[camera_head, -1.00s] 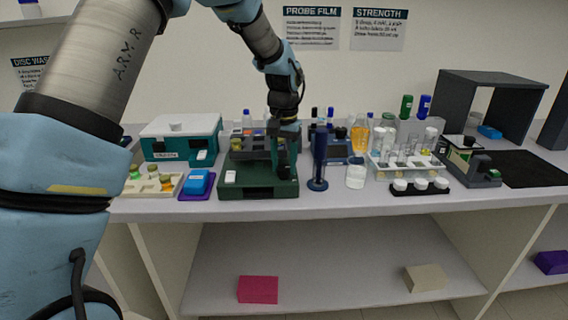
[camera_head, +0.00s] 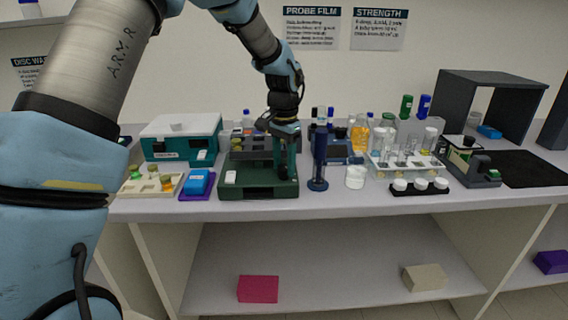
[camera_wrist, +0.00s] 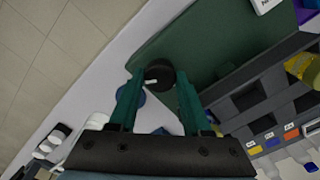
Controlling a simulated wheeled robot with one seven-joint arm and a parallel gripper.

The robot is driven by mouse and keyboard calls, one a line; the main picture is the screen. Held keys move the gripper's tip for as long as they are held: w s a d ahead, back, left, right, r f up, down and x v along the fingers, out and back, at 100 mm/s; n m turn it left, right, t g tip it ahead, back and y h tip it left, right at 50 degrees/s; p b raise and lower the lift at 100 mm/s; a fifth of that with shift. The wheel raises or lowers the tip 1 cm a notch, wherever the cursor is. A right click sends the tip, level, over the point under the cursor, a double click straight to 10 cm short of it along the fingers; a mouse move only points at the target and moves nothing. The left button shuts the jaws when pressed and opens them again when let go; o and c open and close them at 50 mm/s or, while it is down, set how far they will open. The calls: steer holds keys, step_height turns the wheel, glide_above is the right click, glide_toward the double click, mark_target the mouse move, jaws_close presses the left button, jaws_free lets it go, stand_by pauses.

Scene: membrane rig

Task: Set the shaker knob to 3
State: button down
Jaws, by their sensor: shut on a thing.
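The shaker (camera_head: 250,190) is a dark green unit on the bench, with a rack of bottles and vials on top. Its green body also fills the upper middle of the wrist view (camera_wrist: 215,40). The shaker knob (camera_wrist: 161,76) is round and black with a short white pointer mark, which points left in the wrist view. My gripper (camera_wrist: 158,80) has its two teal fingers on either side of the knob and is shut on it. In the head view, my gripper (camera_head: 284,172) points down at the shaker's right front. The knob's scale numbers cannot be read.
A blue block on a purple pad (camera_head: 198,183) lies to the left. A teal-and-white box (camera_head: 180,138) stands behind left.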

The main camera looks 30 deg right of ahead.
mark_target(284, 167)
steer(key=shift+r, duration=0.1)
steer(key=shift+c, duration=1.8)
jaws_free()
step_height(284, 167, up, 11)
steer(key=b, duration=0.2)
steer(key=shift+b, duration=0.4)
